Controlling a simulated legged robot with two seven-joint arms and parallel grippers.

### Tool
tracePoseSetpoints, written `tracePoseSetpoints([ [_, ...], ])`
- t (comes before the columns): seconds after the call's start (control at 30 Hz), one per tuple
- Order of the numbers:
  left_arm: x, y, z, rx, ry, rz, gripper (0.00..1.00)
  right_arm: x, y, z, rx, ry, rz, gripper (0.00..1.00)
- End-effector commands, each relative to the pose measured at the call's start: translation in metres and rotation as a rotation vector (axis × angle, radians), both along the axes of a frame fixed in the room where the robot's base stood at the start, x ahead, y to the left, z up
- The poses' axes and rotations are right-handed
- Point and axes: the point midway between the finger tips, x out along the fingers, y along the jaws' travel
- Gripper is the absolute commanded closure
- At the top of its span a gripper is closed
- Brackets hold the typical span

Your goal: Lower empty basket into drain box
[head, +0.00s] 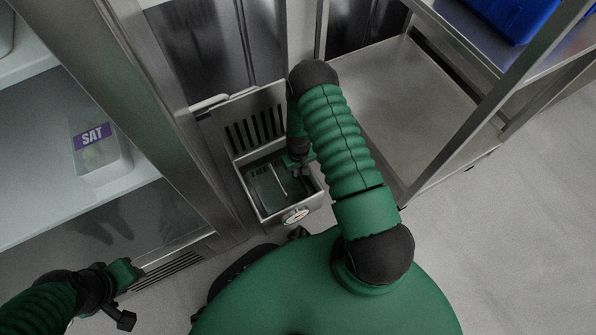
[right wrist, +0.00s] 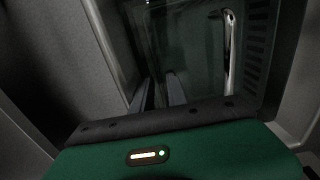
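A steel box (head: 241,192) with a slotted back panel and a round dial on its front stands at the centre of the head view. I cannot tell whether it is the drain box. Its inside is dark green, with a thin metal rod (head: 278,180); a bright rod (right wrist: 228,50) also shows in the right wrist view. I cannot make out a basket. My right gripper (head: 292,163) reaches down at the box's right side, partly hidden by my arm. In the right wrist view its two dark fingers (right wrist: 159,90) stand apart with nothing visible between them. My left gripper (head: 122,293) is low at the left, away from the box.
A steel cabinet with a pale shelf stands at the left, holding a clear container (head: 100,152) labelled SAT. A steel rack (head: 405,105) with a blue bin (head: 510,15) on its upper shelf is at the right. Grey floor (head: 500,240) is free at the lower right.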

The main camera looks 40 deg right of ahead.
Motion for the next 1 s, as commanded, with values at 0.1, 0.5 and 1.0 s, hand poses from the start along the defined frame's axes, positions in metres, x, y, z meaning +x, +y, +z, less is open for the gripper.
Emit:
tracePoseSetpoints([
  [0.1,0.000,0.000,0.020,0.000,0.000,0.000,0.64,0.000,-0.004,0.022,-0.006,-0.002,-0.002,0.71],
  [0.5,0.000,0.000,0.064,0.000,0.000,0.000,0.64,0.001,-0.004,0.071,-0.006,-0.003,-0.002,0.71],
  [1.0,0.000,0.000,0.117,0.000,0.000,0.000,0.64,0.001,-0.002,0.130,-0.002,-0.001,0.000,0.71],
])
